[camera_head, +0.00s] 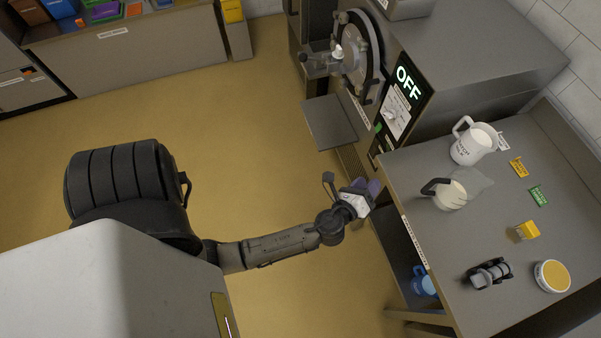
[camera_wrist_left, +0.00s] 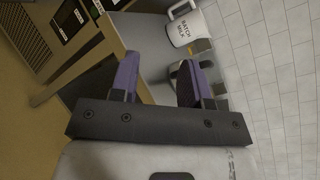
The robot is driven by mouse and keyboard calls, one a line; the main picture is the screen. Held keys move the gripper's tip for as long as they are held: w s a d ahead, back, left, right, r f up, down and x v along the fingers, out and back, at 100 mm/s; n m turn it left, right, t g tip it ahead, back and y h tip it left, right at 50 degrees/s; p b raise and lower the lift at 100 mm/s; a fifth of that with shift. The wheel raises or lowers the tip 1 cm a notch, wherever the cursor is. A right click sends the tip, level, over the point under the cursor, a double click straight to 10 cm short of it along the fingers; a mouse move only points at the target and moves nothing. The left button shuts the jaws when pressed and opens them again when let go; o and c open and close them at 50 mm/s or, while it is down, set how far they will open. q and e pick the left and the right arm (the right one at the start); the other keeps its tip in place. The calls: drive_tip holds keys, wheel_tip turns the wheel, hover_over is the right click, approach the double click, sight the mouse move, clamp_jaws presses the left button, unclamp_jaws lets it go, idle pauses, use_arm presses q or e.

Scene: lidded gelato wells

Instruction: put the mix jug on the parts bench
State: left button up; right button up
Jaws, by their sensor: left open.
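A clear jug with a black handle and pale contents (camera_head: 455,194), which looks like the mix jug, stands upright on the grey bench (camera_head: 440,150) at right. I cannot read whether the bench's front label marks it as the parts bench. My left gripper (camera_head: 366,190) is open and empty, left of the jug and apart from it, by the bench's left edge. In the left wrist view its purple-padded fingers (camera_wrist_left: 157,78) are spread, and the right finger hides much of what lies behind it. My right gripper is not in view.
A white jug lettered BATCH MILK (camera_head: 470,147) stands behind the clear jug; it also shows in the left wrist view (camera_wrist_left: 185,28). Yellow and green tags, a dark part (camera_head: 490,273) and a round tub (camera_head: 552,276) share the bench. A grey machine reading OFF (camera_head: 407,85) stands beyond.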

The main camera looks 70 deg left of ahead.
use_arm(q)
drive_tip(key=s+a+f+n+g, duration=0.1)
drive_tip(key=s+a+n+g, duration=0.25)
drive_tip(key=s+n, duration=0.45)
drive_tip(key=s+d+n+g+h, duration=0.4)
drive_tip(key=s+n, duration=0.1)
drive_tip(key=s, duration=0.2)
drive_tip(key=s+d+n+g+h, duration=0.4)
drive_tip(key=s+n, duration=0.2)
drive_tip(key=s, duration=0.2)
drive_tip(key=shift+s+n, duration=0.15)
drive_tip(key=shift+n, duration=0.15)
